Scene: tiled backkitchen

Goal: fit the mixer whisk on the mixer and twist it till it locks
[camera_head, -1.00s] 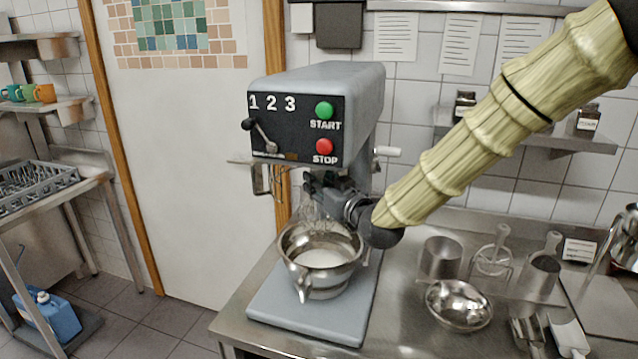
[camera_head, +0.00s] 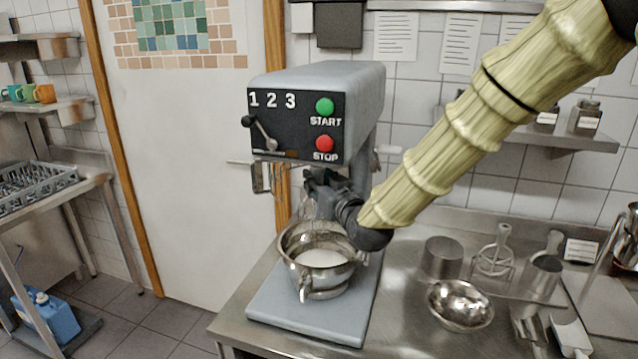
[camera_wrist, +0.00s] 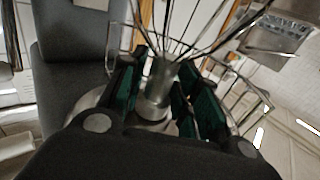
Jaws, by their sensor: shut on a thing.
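The grey mixer (camera_head: 350,85) stands on the steel counter, with a control panel, a green START and a red STOP button on its head. A steel bowl (camera_head: 300,283) with white contents sits on its base. My gripper (camera_head: 318,185) is under the mixer head, above the bowl. In the wrist view my gripper (camera_wrist: 165,95) has its green-padded fingers shut on the metal shank of the whisk (camera_wrist: 158,80). The whisk's wires fan out toward the top of that view. In the head view the whisk is thin and partly hidden. I cannot tell whether its shank meets the mixer's socket.
A small steel bowl (camera_head: 460,305), a steel cup (camera_head: 441,258) and scoops stand on the counter to the right. A wall shelf (camera_head: 565,138) with jars is behind my arm. A wire guard (camera_wrist: 258,100) shows beside the whisk in the wrist view.

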